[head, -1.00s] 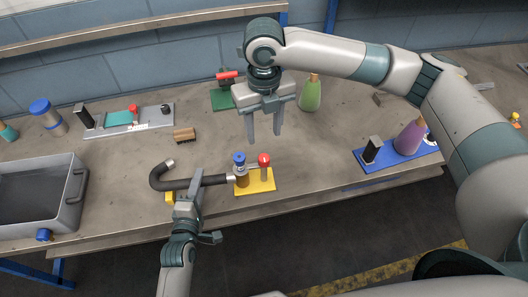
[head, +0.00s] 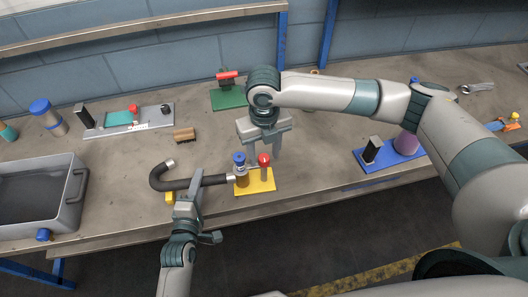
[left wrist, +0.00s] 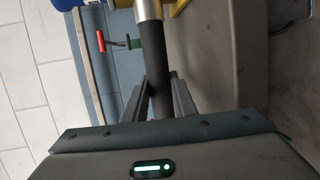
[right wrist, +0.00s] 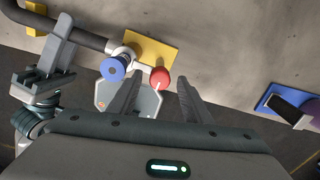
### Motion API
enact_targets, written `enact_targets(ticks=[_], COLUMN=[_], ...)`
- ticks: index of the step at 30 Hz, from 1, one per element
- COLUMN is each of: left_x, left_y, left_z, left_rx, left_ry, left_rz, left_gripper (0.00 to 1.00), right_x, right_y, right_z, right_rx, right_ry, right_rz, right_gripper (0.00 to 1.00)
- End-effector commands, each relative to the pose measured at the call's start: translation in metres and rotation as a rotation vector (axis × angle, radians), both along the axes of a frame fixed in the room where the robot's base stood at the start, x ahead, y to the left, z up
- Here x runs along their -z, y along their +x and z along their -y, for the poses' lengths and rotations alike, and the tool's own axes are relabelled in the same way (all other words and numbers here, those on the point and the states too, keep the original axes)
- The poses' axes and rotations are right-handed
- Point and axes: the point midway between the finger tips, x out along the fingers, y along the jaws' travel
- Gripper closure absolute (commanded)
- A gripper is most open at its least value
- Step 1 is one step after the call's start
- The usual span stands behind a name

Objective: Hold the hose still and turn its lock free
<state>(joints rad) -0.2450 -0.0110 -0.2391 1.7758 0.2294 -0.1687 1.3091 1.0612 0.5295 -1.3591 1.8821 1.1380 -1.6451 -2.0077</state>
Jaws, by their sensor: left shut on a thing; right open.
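The dark hose (head: 210,181) curves over the bench; its metal end meets a fitting on a yellow plate (head: 262,186). The fitting has a blue cap (head: 239,158) and a side lever with a red knob (head: 264,160). My left gripper (head: 190,188) is shut on the hose, left of the fitting; the left wrist view shows the hose (left wrist: 160,80) between its fingers. My right gripper (head: 264,152) is open and points down over the red knob. In the right wrist view the knob (right wrist: 160,77) appears between the fingertips; I cannot tell whether they touch it.
A grey basin (head: 75,200) stands at the left. A brush (head: 185,135), a grey plate (head: 115,127) and a green stand with a red handle (head: 228,98) lie behind. A blue plate (head: 355,156) with a black block and purple bottle is at the right. Bare bench lies between.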

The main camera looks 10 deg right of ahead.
Motion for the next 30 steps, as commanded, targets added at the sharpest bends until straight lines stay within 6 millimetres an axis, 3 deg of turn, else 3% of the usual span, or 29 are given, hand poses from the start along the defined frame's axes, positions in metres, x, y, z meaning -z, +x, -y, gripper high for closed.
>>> enact_targets(ticks=[2,3,8,20,30], left_x=[0.0009,0.0009,0.0010,0.0010,0.0012], left_y=[-0.0004,-0.0004,-0.0004,-0.0003,-0.0003], left_z=[-0.0002,-0.0002,-0.0002,-0.0003,-0.0004], left_rx=[0.000,0.000,0.000,0.000,0.000], left_ry=[0.001,0.001,0.001,0.001,0.001], left_rz=[-0.002,-0.002,-0.002,-0.002,-0.002], left_gripper=[0.99,0.99,0.99,0.99,0.99], right_x=[0.0000,-0.0001,-0.0002,-0.0004,-0.0004], right_y=[0.0000,0.0000,0.0000,0.0002,0.0005], right_z=[-0.0001,-0.0001,-0.0001,0.0000,-0.0001], right_rx=[0.000,0.000,0.000,0.037,0.220], right_ry=[0.000,0.000,0.000,0.000,0.000], right_rz=[0.000,0.000,0.000,0.000,0.001], right_gripper=[0.55,0.60,0.97,0.97,0.97])
